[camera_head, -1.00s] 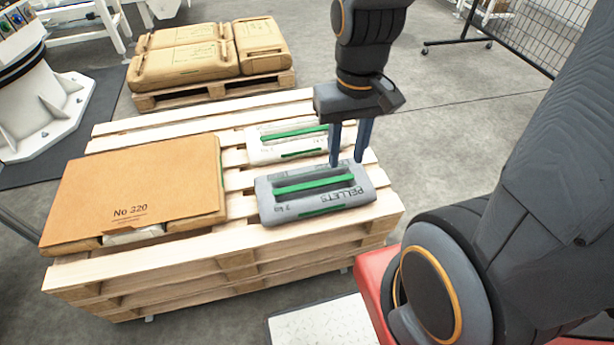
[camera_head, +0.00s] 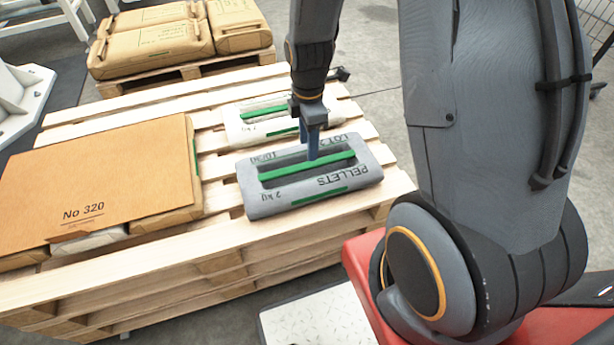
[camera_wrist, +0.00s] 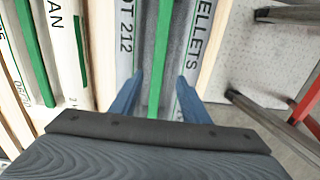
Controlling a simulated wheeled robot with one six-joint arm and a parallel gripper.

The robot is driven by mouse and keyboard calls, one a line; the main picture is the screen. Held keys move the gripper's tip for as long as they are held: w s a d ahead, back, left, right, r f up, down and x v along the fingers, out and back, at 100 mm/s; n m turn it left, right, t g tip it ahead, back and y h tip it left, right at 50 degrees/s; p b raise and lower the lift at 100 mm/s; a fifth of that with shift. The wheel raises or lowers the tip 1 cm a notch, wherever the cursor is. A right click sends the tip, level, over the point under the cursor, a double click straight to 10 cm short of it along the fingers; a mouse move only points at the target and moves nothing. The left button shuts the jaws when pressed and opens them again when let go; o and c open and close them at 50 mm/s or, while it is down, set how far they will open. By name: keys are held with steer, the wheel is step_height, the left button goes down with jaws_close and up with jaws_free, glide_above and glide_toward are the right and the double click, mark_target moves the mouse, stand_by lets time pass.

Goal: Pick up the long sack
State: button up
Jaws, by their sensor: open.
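A grey sack (camera_head: 352,178) printed PELLETS, with a green stripe along its middle, lies flat on the near right of the wooden pallet. A white sack (camera_head: 232,128) with green stripes lies just behind it. My gripper (camera_head: 312,156) points down over the grey sack's middle. In the wrist view, the blue fingers of my gripper (camera_wrist: 160,85) are open, one on each side of the green stripe of the grey sack (camera_wrist: 150,30). Whether the fingers touch the sack I cannot tell. The white sack also shows at the left of the wrist view (camera_wrist: 60,40).
A brown cardboard sheet (camera_head: 110,180) marked No 320 covers sacks on the pallet's left. The pallet (camera_head: 230,248) stands on a stack. Brown sacks (camera_head: 150,45) lie on another pallet behind. A white patterned plate (camera_head: 315,320) is at the front. Floor is free behind right.

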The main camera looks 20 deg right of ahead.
mark_target(308, 164)
steer(key=f+b, duration=0.1)
steer(key=f, duration=0.7)
steer(key=shift+w, duration=0.2)
jaws_close()
stand_by(1.2)
